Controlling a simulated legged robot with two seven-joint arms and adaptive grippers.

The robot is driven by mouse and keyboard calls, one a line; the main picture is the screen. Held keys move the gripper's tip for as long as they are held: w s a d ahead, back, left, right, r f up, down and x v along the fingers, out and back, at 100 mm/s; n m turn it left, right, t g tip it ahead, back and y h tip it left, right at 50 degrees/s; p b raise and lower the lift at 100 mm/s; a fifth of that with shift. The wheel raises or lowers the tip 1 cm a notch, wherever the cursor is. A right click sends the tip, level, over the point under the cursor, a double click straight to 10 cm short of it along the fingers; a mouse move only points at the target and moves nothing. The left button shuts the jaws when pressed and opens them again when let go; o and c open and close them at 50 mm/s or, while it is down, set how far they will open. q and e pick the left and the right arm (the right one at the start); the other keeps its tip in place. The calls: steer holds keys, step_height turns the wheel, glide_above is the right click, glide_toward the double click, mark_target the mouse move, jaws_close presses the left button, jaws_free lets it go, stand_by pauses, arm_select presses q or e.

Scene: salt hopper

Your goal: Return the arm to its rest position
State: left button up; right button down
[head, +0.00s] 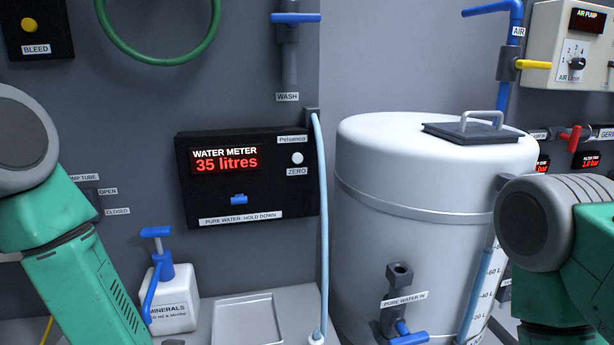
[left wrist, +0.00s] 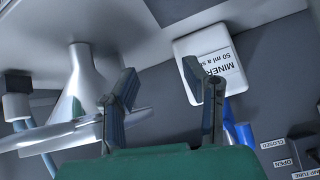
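In the head view my left arm (head: 80,275) comes in at the left edge and runs down out of the picture, so its gripper is hidden there. In the left wrist view my left gripper (left wrist: 160,78) has its two fingers spread apart with nothing between them. The white minerals bottle (left wrist: 212,58) shows beyond the fingers, upside down in that view. In the head view my right arm (head: 545,235) is at the right edge. Its gripper is out of view.
The minerals bottle (head: 170,300) with its blue pump stands beside a shallow tray (head: 248,300). A black water meter (head: 245,207) on the wall reads 35 litres. A large white tank (head: 400,190) stands to the right, with a pale hose (head: 323,200) hanging left of it.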

arm_select(q)
steer(key=s+a+f+g+h, duration=0.1)
steer(key=s+f+g, duration=0.25)
steer(key=s, duration=0.65)
steer(key=s+a+f+g, duration=0.2)
steer(key=s+f, duration=0.2)
steer(key=s, duration=0.6)
steer(key=s+a+f+g+h, duration=0.1)
steer(key=s+f+g, duration=0.25)
steer(key=s, duration=0.65)
step_height(320, 180, down, 19)
steer(key=b, duration=1.9)
steer(key=shift+w+m+t, duration=0.3)
steer(key=shift+m, duration=0.1)
steer(key=shift+d, duration=0.1)
